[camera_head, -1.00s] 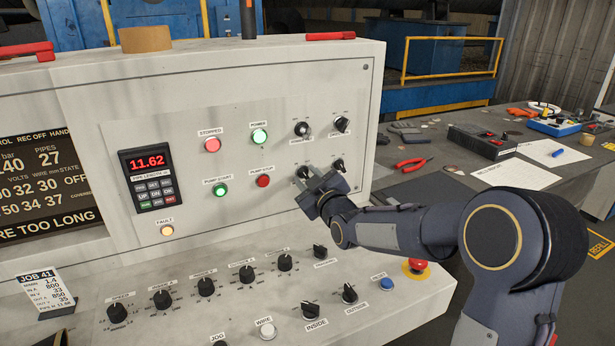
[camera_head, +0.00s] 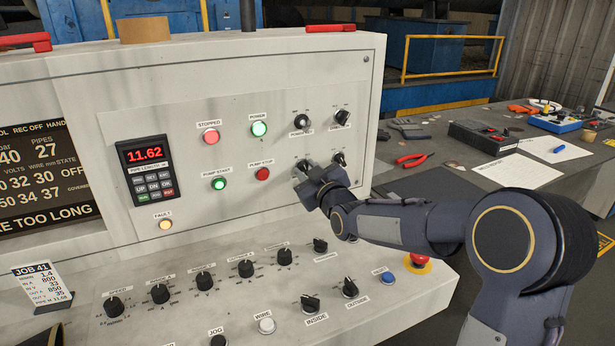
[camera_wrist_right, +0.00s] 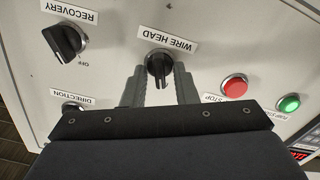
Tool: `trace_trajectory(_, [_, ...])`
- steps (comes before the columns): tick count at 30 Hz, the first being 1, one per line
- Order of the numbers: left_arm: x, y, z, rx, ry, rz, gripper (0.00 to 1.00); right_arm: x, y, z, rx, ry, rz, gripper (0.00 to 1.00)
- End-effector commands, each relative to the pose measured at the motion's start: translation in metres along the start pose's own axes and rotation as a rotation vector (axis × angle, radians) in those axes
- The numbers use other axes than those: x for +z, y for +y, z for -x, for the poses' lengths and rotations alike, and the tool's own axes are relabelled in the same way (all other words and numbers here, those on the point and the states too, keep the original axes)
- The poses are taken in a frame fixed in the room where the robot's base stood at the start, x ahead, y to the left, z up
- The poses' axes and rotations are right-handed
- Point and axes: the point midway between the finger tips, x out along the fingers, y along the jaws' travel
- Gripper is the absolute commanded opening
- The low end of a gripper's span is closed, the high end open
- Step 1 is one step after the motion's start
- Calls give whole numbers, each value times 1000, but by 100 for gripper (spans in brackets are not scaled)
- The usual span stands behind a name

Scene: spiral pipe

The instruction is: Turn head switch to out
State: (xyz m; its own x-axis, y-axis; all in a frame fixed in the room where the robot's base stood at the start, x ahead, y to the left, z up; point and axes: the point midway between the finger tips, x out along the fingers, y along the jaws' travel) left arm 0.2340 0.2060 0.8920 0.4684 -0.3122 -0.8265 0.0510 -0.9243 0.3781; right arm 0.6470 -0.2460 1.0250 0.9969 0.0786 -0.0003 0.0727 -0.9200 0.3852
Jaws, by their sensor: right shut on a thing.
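The head switch is a black rotary knob labelled WIRE HEAD (camera_wrist_right: 158,66), seen upside down in the right wrist view. Its grip bar points down in that picture. In the head view only a sliver of the knob (camera_head: 303,164) shows above my gripper. My right gripper (camera_wrist_right: 159,84) has one finger on each side of the knob and is shut on it. In the head view my right gripper (camera_head: 311,180) is up against the upright panel and hides most of the switch and its markings. My left gripper is not in view.
The RECOVERY knob (camera_wrist_right: 64,41) and the partly covered DIRECTION knob (camera_wrist_right: 73,106) are close beside my gripper. The red pump stop button (camera_head: 262,174) is to its left. Several knobs line the sloping desk below, with a red emergency button (camera_head: 418,261) at its right end.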

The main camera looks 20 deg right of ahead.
Motion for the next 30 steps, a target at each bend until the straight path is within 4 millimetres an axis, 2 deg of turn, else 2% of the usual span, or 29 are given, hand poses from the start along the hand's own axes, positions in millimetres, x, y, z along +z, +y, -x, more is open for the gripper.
trace_trajectory(1, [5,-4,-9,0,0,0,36,5,-2,0,1,2,-33,3])
trace_trajectory(15, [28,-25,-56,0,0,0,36,6,0,0,1,2,-466,3])
trace_trajectory(30, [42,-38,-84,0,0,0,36,4,1,0,0,-2,-836,3])
